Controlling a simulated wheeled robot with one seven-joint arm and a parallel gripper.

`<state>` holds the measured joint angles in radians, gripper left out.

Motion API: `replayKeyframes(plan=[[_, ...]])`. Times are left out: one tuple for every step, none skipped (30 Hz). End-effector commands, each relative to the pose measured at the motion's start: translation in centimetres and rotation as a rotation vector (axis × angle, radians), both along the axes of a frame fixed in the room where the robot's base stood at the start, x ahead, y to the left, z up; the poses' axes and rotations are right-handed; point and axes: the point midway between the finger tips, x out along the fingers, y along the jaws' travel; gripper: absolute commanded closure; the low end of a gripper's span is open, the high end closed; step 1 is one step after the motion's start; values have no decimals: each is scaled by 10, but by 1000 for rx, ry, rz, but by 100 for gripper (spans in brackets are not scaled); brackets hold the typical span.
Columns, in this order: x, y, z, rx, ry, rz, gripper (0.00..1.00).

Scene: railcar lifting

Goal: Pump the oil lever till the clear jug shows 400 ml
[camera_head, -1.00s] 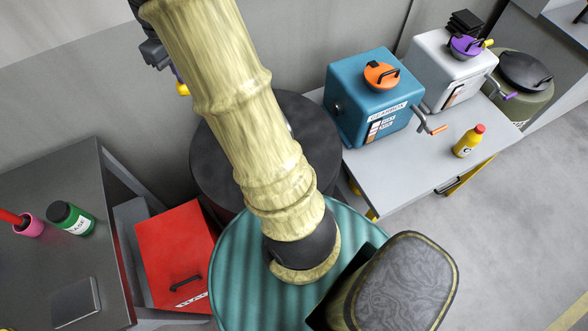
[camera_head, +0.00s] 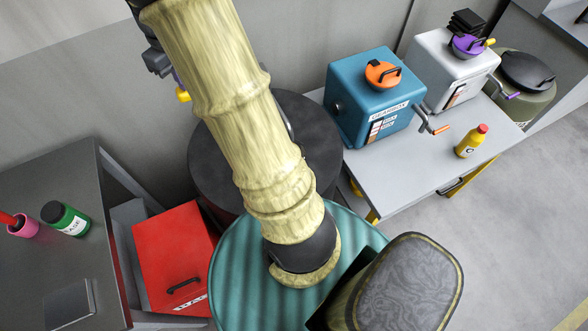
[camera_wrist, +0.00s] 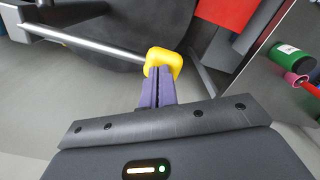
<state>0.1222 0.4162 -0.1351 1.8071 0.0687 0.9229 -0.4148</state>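The oil lever shows in the wrist view as a metal rod (camera_wrist: 85,42) ending in a yellow knob (camera_wrist: 170,58). The knob also shows at the left edge of my arm in the head view (camera_head: 183,96). My gripper (camera_wrist: 158,72) has purple fingers, which lie together with only a thin line between them. Their tips are at the yellow knob and overlap it in the picture; the knob is wider than the fingers and not between them. A dark drum (camera_head: 215,165) stands behind my arm. I see no clear jug or its level in either view.
A red box (camera_head: 170,255) stands left of my base. A dark table (camera_head: 45,265) at left holds a green bottle (camera_head: 66,218) and a pink cup (camera_head: 24,224). A grey table (camera_head: 400,180) at right holds a blue gearbox (camera_head: 350,100), a white box (camera_head: 430,60) and a yellow bottle (camera_head: 470,141).

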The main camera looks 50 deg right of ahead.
Motion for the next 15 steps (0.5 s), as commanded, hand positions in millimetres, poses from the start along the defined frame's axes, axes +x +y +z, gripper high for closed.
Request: replayKeyframes(plan=[[-1, 0, -3, 0, 2, -1, 100], [-1, -1, -4, 0, 2, -1, 100], [-1, -1, -6, 0, 2, -1, 100], [-1, -1, -7, 0, 2, -1, 100], [-1, -1, -8, 0, 2, -1, 100], [-1, -1, -9, 0, 2, -1, 100], [-1, -1, -10, 0, 2, -1, 100], [-1, -1, -11, 0, 2, -1, 100], [0, -1, -12, 0, 2, -1, 100], [0, -1, -13, -1, 1, -1, 100], [0, -1, -14, -1, 1, -1, 100], [0, -1, -15, -1, 1, -1, 100], [0, -1, -16, -1, 1, -1, 100], [0, -1, -17, -1, 1, -1, 100], [0, -1, -18, -1, 1, -1, 100]])
